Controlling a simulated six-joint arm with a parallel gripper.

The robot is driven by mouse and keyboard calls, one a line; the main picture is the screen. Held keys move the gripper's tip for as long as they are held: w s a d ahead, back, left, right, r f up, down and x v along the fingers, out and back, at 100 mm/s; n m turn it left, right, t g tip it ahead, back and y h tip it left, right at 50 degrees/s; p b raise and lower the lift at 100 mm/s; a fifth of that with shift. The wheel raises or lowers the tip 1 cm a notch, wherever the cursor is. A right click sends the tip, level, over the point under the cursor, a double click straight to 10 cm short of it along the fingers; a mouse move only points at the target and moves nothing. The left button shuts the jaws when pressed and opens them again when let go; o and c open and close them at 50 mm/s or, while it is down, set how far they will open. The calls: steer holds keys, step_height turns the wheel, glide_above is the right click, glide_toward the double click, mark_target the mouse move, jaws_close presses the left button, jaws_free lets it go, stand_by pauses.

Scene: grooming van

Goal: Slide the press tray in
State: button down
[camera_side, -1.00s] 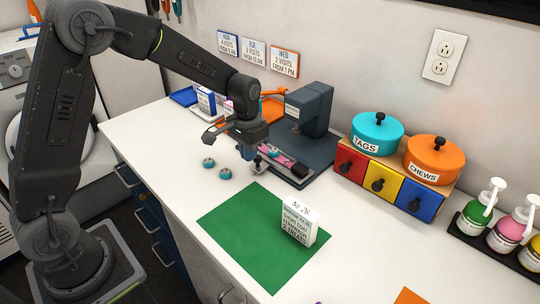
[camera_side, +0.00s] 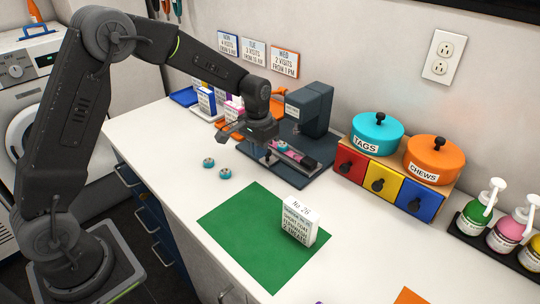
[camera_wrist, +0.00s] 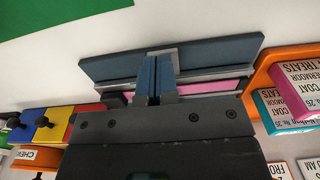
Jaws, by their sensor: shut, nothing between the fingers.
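The dark blue-grey press (camera_side: 316,108) stands at the back of the white counter. My gripper (camera_side: 268,156) is shut and empty, close to the left front end of the tray. In the wrist view the shut fingertips (camera_wrist: 157,62) lie in front of a long blue-grey slab with a pink strip (camera_wrist: 215,87) behind it. I cannot tell whether the fingers touch the tray. My wrist hides part of the press base.
Teal discs (camera_side: 216,168) lie on the counter left of the press. A green mat (camera_side: 245,240) with a white box (camera_side: 299,221) is in front. Right are coloured drawers (camera_side: 384,180) with teal and orange pots. Boxes (camera_side: 207,101) stand behind my wrist.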

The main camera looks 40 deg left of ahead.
mark_target(273, 156)
steer(key=shift+g, duration=0.3)
steer(key=shift+w+f, duration=0.25)
steer(key=shift+w, duration=0.65)
steer(key=shift+w+f, duration=0.3)
steer(key=shift+w, duration=0.6)
steer(key=shift+w+f, duration=0.25)
steer(key=shift+w, duration=0.65)
steer(key=shift+s, duration=0.95)
steer(key=shift+w+r, duration=0.15)
steer(key=shift+r, duration=3.6)
